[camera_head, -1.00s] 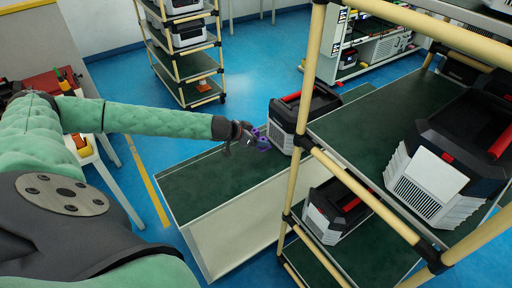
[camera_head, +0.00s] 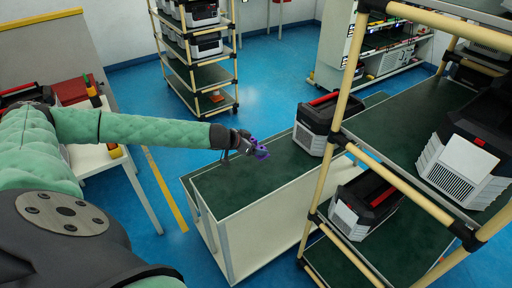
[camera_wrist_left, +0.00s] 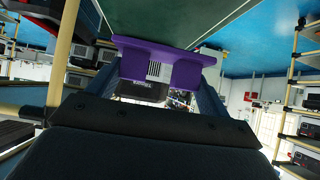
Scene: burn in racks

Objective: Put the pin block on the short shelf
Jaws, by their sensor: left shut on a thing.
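The purple pin block (camera_head: 262,154) is in my left gripper (camera_head: 249,147), held above the green top of a low white shelf unit (camera_head: 240,188). In the left wrist view, the block (camera_wrist_left: 163,50) spans between the two fingers of my left gripper (camera_wrist_left: 158,82), which is shut on it. I cannot tell the exact gap between the block and the green top. My right gripper is not in view.
A black and grey case with a red handle (camera_head: 316,124) stands on the same green top, right of the block. A yellow-piped rack (camera_head: 338,110) with more cases rises at the right. The near left part of the green top is bare.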

